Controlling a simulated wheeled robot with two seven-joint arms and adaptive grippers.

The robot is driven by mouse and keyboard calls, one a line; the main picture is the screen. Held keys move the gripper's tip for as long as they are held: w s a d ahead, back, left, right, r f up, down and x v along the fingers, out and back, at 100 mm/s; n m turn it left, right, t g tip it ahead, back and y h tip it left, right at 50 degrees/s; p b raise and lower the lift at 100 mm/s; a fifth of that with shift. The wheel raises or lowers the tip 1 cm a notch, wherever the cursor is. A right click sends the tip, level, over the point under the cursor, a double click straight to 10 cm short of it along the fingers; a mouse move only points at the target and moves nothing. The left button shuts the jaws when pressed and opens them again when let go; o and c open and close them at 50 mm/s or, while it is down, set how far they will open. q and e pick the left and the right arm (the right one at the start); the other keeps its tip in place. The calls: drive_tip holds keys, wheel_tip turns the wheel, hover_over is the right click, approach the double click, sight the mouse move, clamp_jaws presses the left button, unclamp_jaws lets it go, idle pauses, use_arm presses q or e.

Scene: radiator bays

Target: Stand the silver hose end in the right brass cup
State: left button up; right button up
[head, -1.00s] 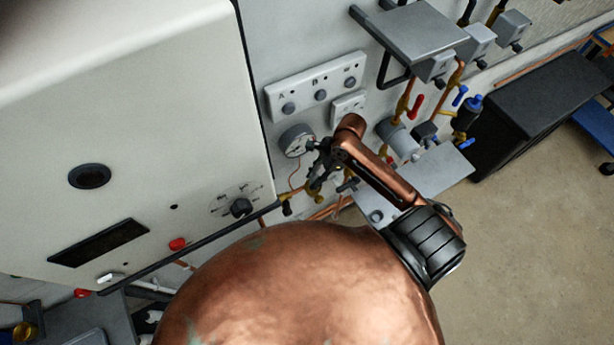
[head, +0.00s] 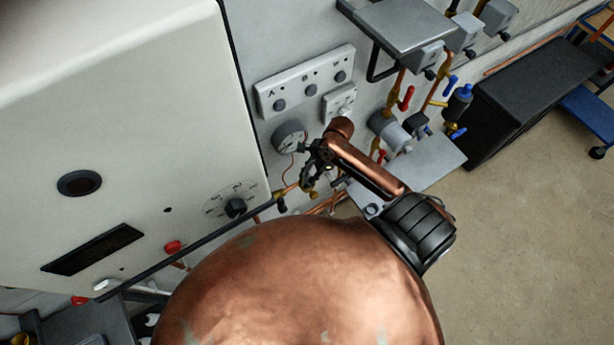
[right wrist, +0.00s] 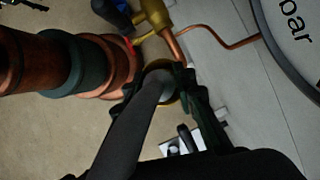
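My right gripper (head: 318,168) is low at the wall, just below the round pressure gauge (head: 290,137). In the right wrist view its dark fingers (right wrist: 162,98) stand on either side of a grey, silver-looking hose end (right wrist: 150,98) and appear shut on it. The tip of the hose end overlaps a round brass rim (right wrist: 172,70), which looks like a brass cup. I cannot tell whether the tip is inside it or in front of it. In the head view the hose end and the cups are too small or hidden to make out. My left gripper is not in view.
A large white boiler casing (head: 120,130) fills the left. A switch panel (head: 305,84), copper pipes and red-handled and blue-handled valves crowd the wall. A grey shelf (head: 430,165) juts out to the right. A black box (head: 530,95) stands on open floor.

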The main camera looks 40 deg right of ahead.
drive_tip(key=o, duration=0.4)
drive_tip(key=shift+r, duration=0.1)
drive_tip(key=shift+r, duration=0.3)
drive_tip(key=v, duration=1.2)
drive_tip(key=shift+b, duration=0.4)
drive_tip(key=shift+s, duration=0.1)
